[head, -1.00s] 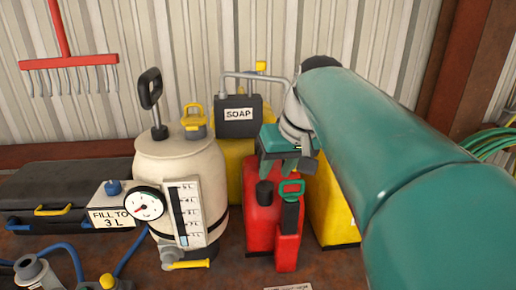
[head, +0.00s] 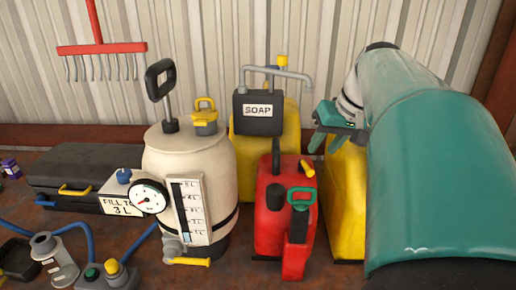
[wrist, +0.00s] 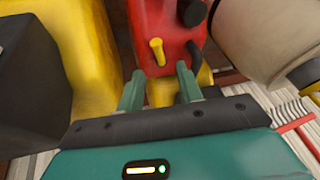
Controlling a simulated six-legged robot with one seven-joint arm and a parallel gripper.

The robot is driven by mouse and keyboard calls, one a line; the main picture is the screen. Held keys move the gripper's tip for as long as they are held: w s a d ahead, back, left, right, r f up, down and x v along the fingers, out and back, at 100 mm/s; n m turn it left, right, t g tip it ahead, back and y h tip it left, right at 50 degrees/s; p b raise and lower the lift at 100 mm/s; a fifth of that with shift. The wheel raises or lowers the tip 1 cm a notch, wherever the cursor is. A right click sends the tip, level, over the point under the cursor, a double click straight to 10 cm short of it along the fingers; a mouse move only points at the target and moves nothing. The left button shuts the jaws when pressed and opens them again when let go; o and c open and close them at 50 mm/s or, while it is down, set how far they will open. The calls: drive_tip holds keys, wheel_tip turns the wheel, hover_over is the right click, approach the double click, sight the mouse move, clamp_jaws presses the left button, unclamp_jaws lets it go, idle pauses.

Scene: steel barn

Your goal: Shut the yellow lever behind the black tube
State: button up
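The yellow lever (head: 308,168) is a short stub on top of the red can (head: 270,226). The black tube (head: 276,156) stands up from the same can, to the lever's left. In the wrist view the lever (wrist: 157,51) sticks out from the red can, beside the curved black tube (wrist: 195,55). My gripper (head: 325,142) is above and right of the lever in the head view. In the wrist view its two green fingers (wrist: 159,87) are apart with nothing between them, pointing toward the lever, with a gap left. How far the lever is turned is unclear.
A yellow can (head: 345,198) stands close right of the red can, and another yellow can (head: 296,118) with a black SOAP box (head: 258,112) stands behind it. A cream tank (head: 160,165) with a gauge stands to the left. A corrugated wall closes the back.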

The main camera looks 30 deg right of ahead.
sight(309, 168)
drive_tip(key=x, duration=0.7)
drive_tip(key=shift+w+d+f, duration=0.1)
drive_tip(key=shift+d+f, duration=0.15)
drive_tip(key=shift+f, duration=0.15)
drive_tip(key=shift+a, duration=0.1)
clamp_jaws()
